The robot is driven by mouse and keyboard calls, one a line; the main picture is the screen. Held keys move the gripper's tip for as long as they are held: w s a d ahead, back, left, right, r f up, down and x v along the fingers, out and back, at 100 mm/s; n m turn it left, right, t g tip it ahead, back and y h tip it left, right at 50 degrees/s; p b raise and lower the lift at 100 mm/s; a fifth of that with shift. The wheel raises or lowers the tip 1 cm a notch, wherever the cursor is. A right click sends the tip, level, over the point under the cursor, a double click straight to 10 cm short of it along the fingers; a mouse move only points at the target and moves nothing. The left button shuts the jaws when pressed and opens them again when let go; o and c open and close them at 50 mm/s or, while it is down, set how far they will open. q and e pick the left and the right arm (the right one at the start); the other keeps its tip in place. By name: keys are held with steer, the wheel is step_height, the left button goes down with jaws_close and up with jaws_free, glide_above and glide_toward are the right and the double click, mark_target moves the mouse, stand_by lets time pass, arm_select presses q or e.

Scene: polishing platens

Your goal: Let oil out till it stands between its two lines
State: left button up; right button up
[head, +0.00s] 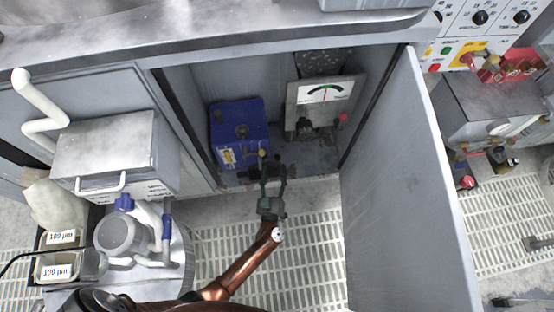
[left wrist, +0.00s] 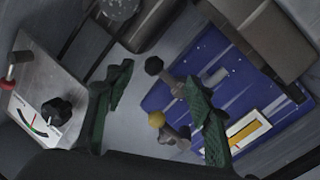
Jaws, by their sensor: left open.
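A blue oil tank (head: 240,122) stands in the open cabinet. Its white sight gauge with an amber strip (left wrist: 248,138) shows in the left wrist view; the two lines and the exact oil level are too small to read. A small tap with a yellow knob (left wrist: 156,118) and a dark hexagonal knob (left wrist: 154,65) on a stem stick out from the tank. My left gripper (head: 272,174) is open in front of the cabinet, right of the tank's front. In the left wrist view its green fingers (left wrist: 158,80) appear on either side of the knobs; I cannot tell whether they touch. My right gripper is not in view.
A dial panel (head: 326,92) with a dark knob and a red-tipped lever stands right of the tank. The open cabinet door (head: 400,190) bounds the right side. A grey box (head: 105,150) and a round tank top (head: 120,235) stand at left.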

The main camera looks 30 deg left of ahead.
mark_target(272, 158)
arm_select(q)
steer(key=shift+b+x, duration=0.85)
steer(key=shift+x, duration=1.6)
steer(key=shift+c, duration=0.3)
steer(key=c, duration=1.1)
steer(key=shift+c, duration=0.3)
